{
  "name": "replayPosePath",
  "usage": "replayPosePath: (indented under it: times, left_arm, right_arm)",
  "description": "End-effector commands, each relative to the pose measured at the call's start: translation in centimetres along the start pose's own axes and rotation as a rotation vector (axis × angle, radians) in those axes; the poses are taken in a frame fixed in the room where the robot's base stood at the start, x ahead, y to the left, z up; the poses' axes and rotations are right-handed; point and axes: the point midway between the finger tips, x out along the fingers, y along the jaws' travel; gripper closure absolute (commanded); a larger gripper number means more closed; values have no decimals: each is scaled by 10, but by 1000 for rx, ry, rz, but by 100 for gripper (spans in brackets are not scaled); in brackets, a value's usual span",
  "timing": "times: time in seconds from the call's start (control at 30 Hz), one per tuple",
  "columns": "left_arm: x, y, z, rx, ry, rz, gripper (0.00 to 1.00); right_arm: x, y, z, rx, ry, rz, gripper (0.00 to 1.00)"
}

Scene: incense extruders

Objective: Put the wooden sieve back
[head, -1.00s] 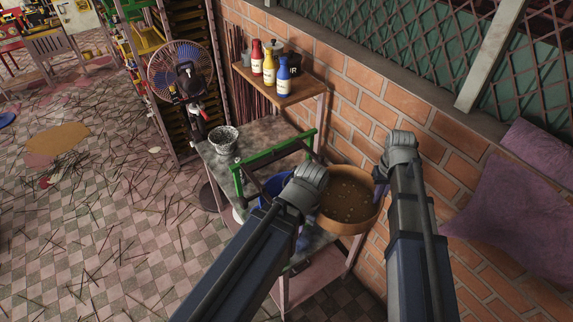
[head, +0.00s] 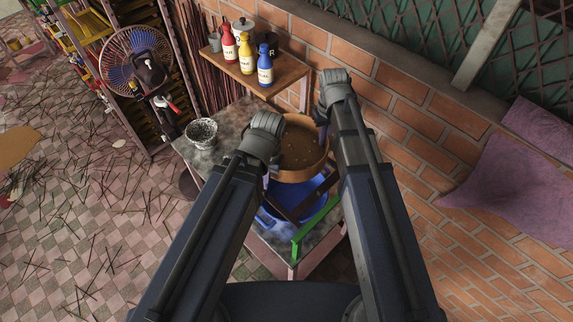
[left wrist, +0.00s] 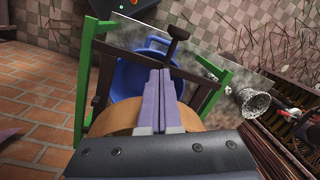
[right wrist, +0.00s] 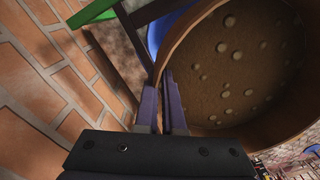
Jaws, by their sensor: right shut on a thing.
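The round wooden sieve (head: 302,175) has a brown, speckled inside. It is above the blue tub (head: 283,216) and the green-and-brown frame (head: 313,228). My right gripper (head: 323,138) is shut on the sieve's rim; the rim runs between its fingers in the right wrist view (right wrist: 165,105). My left gripper (head: 268,178) is at the sieve's left side. Its fingers are together in the left wrist view (left wrist: 160,75), with the sieve wall (left wrist: 108,148) behind them. I cannot tell whether they touch the sieve.
A speckled pot (head: 201,133) stands on the grey table (head: 228,116). A wooden shelf (head: 272,82) with red, yellow and blue bottles is behind it. A fan (head: 137,58) stands at left. The brick wall (head: 400,130) bounds the right side.

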Motion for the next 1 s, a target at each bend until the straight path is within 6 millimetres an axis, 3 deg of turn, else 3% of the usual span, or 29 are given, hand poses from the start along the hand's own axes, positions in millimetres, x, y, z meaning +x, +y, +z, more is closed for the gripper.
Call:
replayPosePath:
  times: [0.27,0.63,1.0]
  left_arm:
    - [3,0,0,0,0,0,100]
    - [48,4,-3,-4,2,0,100]
    - [60,6,-4,-5,3,0,100]
  right_arm:
    - [3,0,0,0,0,0,100]
    - [48,0,0,0,0,0,100]
    - [60,0,0,0,0,0,100]
